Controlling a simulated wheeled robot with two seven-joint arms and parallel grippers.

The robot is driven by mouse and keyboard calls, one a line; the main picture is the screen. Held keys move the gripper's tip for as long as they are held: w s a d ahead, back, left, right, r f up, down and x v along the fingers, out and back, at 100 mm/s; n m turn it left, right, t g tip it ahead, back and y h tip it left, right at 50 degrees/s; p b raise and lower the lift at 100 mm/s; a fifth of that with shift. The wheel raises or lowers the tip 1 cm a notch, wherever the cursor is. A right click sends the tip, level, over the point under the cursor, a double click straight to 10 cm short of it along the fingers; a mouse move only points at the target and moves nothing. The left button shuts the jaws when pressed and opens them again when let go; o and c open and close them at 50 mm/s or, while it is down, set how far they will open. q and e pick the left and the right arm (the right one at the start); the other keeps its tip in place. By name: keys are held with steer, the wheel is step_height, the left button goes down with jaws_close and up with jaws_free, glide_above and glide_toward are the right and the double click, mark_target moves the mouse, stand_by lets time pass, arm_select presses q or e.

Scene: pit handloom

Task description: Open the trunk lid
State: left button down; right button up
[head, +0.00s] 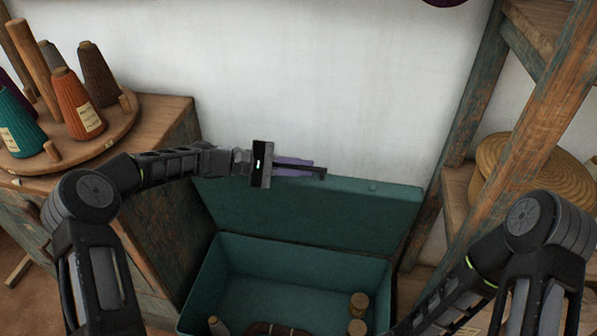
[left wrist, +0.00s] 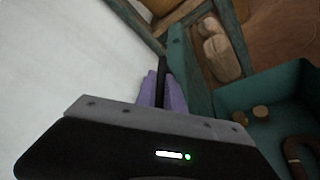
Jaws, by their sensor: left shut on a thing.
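The teal trunk (head: 205,285) stands on the floor below the white wall. Its lid (head: 320,212) is raised and stands steeply up at the back, so the inside shows. My left gripper (head: 300,168) is at the lid's top edge, left of its middle, shut with its purple fingers at that edge. In the left wrist view the purple fingers (left wrist: 162,92) close around a dark strip beside the teal lid (left wrist: 188,72). The exact contact is hard to make out. My right arm comes in at the lower right, and its gripper is out of view.
Inside the trunk are wooden spools (head: 358,302) and a brown curved thing (head: 275,328). A wooden cabinet (head: 160,230) with thread cones (head: 78,105) stands close on the left. A wooden frame (head: 530,120) and a round basket (head: 530,172) stand on the right.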

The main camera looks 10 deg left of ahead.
arm_select(q)
steer(key=c, duration=1.5)
jaws_free()
steer(key=shift+o, duration=0.2)
steer(key=shift+a, duration=0.1)
steer(key=v, duration=0.7)
steer(key=shift+a+b, duration=0.15)
steer(key=shift+b, duration=0.2)
steer(key=shift+s+a+r, duration=0.1)
steer(key=shift+a, duration=0.1)
steer(key=shift+a, duration=0.15)
